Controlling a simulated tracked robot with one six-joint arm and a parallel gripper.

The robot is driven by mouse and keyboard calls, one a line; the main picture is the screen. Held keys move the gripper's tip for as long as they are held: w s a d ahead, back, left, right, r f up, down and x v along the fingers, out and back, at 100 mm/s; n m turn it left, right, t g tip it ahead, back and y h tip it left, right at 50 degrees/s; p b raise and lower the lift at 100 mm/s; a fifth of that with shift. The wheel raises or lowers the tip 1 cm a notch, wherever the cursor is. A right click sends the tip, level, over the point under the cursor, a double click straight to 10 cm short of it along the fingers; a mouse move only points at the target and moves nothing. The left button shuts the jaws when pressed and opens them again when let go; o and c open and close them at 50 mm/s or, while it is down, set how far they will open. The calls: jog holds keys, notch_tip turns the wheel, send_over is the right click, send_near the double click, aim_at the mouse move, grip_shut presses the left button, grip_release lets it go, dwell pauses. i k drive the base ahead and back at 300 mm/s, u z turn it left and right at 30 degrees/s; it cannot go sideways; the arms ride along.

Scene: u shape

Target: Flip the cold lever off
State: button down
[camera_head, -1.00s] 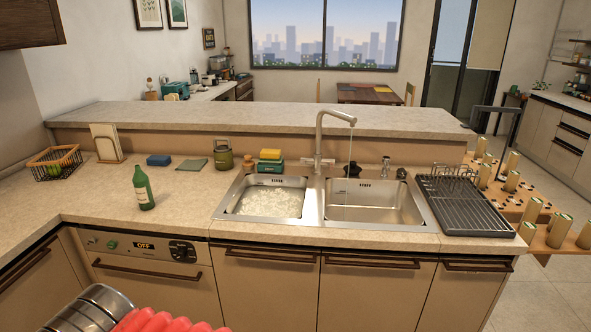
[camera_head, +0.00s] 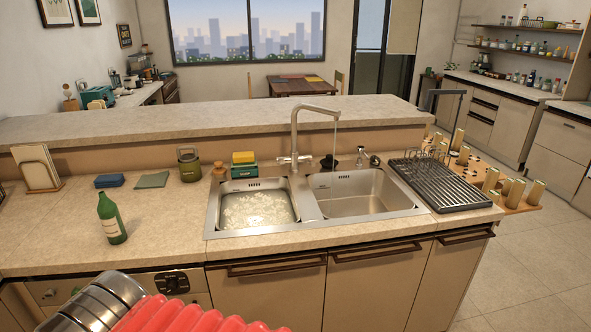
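A tall metal faucet (camera_head: 294,132) stands behind the double sink, between the two basins. A thin stream of water (camera_head: 335,138) runs from its spout into the right basin (camera_head: 350,193). Small lever handles (camera_head: 295,160) stick out at both sides of the faucet's base; which is the cold one I cannot tell at this size. The left basin (camera_head: 256,207) holds water with whitish foam. My arm's metal and red ribbed parts show at the lower left, well short of the sink. My gripper's fingertips are not visible.
A green bottle (camera_head: 111,219) stands on the counter left of the sink. A sponge on a green box (camera_head: 244,166), a green canister (camera_head: 189,166) and soap dispensers (camera_head: 362,157) stand behind the sink. A dark dish rack (camera_head: 438,184) lies to its right. The front counter edge (camera_head: 130,262) is clear.

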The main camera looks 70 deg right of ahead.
aim_at(281, 162)
jog(key=z, duration=0.45)
jog(key=i, duration=0.55)
jog(key=z, duration=0.6)
jog(key=i, duration=0.5)
jog(key=z, duration=0.3)
